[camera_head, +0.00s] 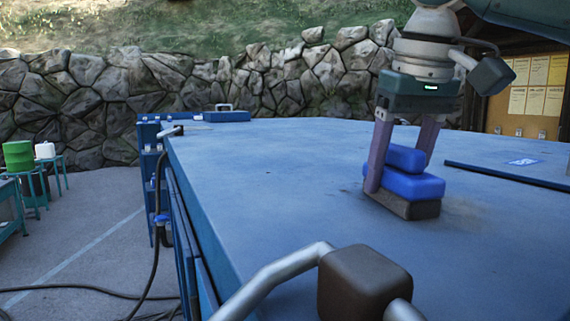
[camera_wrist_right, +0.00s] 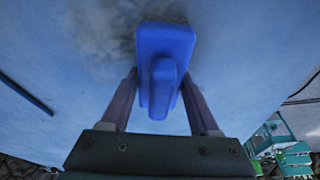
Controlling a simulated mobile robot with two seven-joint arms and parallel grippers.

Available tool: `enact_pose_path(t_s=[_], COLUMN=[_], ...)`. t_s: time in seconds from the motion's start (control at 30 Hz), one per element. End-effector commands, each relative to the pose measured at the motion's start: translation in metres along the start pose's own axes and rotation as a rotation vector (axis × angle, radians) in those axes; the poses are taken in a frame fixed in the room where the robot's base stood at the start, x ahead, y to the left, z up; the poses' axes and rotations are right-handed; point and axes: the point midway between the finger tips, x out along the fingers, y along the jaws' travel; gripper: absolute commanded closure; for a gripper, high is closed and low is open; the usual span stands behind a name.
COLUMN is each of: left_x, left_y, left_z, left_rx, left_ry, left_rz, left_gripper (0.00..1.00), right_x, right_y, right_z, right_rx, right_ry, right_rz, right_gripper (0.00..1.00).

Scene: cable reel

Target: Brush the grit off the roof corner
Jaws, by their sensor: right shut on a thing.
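A brush with a blue body and handle (camera_head: 412,187) and a dark bristle block (camera_head: 412,208) stands upright on the blue roof (camera_head: 270,190). My right gripper (camera_head: 399,177) is shut on its handle, one finger on each side. In the right wrist view the brush's blue body (camera_wrist_right: 163,42) lies beyond the fingers. A dusty grey-brown patch of grit (camera_head: 465,212) lies around the bristles; it also shows in the right wrist view (camera_wrist_right: 98,30), beside the brush's far end. The bristles appear to touch the roof. My left gripper's fingers are not in view.
A blue case (camera_head: 227,116) sits at the roof's far edge. A dark strip (camera_head: 505,175) and a small label (camera_head: 523,162) lie to the right of the brush. A stone wall (camera_head: 90,95) stands behind. The roof left of the brush is mostly clear.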

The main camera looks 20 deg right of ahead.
Motion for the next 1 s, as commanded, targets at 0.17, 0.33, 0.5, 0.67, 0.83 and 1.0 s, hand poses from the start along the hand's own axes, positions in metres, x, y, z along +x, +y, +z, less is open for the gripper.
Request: enact_pose_path(t_s=[0.17,0.33,0.5,0.67,0.83,1.0], left_x=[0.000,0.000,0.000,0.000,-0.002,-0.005], left_y=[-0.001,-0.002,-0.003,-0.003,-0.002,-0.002], left_z=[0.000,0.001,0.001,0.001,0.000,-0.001], left_rx=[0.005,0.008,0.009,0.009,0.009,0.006], left_ry=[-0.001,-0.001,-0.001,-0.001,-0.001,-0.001], left_rz=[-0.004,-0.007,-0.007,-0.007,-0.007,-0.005], left_gripper=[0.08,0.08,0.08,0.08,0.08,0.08], right_x=[-0.002,-0.004,-0.006,-0.007,-0.010,-0.015], right_y=[0.002,0.005,0.009,0.011,0.013,0.018], right_z=[0.005,0.019,0.033,0.040,0.050,0.065], right_rx=[0.001,-0.001,0.000,0.001,-0.001,-0.001], right_ry=[0.000,-0.001,-0.001,-0.004,-0.007,-0.008], right_rz=[0.000,0.000,0.001,0.002,0.002,0.004], right_gripper=[1.00,1.00,1.00,1.00,1.00,1.00])
